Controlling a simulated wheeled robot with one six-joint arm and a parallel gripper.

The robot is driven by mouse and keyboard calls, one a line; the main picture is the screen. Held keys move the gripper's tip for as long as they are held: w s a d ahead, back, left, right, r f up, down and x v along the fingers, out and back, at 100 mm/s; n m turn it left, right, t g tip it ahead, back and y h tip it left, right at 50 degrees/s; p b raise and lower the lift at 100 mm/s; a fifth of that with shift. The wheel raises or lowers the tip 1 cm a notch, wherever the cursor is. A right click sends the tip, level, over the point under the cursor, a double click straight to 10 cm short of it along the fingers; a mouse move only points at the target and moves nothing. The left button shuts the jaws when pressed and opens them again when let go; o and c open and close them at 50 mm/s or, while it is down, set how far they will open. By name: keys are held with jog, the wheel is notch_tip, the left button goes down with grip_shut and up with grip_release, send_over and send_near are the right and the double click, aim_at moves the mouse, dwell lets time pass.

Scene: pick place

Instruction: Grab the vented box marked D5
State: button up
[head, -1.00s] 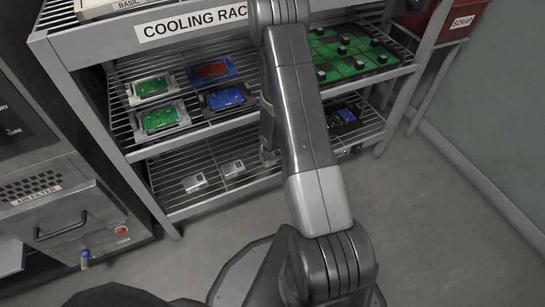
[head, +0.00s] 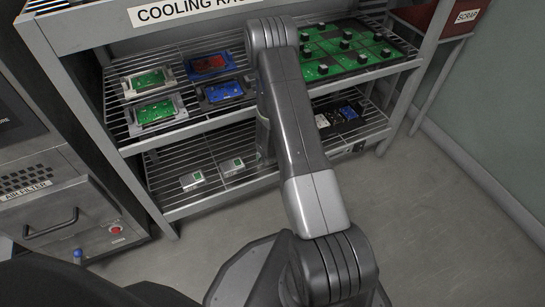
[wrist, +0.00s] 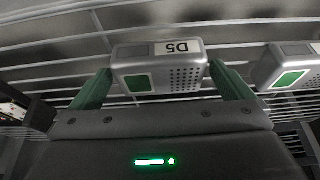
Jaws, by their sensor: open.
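The vented box marked D5 (wrist: 160,72) is a small silver box with a green square, rows of vent holes and a white label that reads upside down in the wrist view. My gripper (wrist: 162,78) is open, with one green finger on each side of this box. The fingers look close to its sides; I cannot tell whether they touch. In the head view my arm hides the gripper's jaws and the D5 box cannot be made out.
A similar silver box (wrist: 290,68) sits close at the right in the wrist view. Two silver boxes, left (head: 192,180) and right (head: 232,166), stand on the lower wire shelf (head: 210,205). The upper shelf above holds circuit boards, including a large green panel (head: 345,48).

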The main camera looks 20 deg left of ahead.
jog(key=c, duration=1)
jog(key=shift+o, duration=0.2)
jog(key=shift+r, duration=0.15)
